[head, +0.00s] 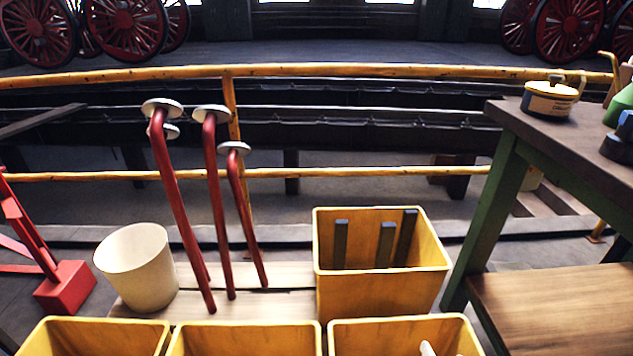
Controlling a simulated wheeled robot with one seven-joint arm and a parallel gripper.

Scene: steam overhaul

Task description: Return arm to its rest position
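Neither my arm nor my gripper shows in the head view, so its pose and whether it is open or shut are hidden from me. The task names no other object.
Yellow bins (242,338) line the front edge. A larger yellow bin (380,290) holds dark bars. A cream bucket (137,266) and red pipes (219,200) stand left. A workbench (555,125) with a tin (549,104) stands right. A yellow railing (350,70) crosses behind.

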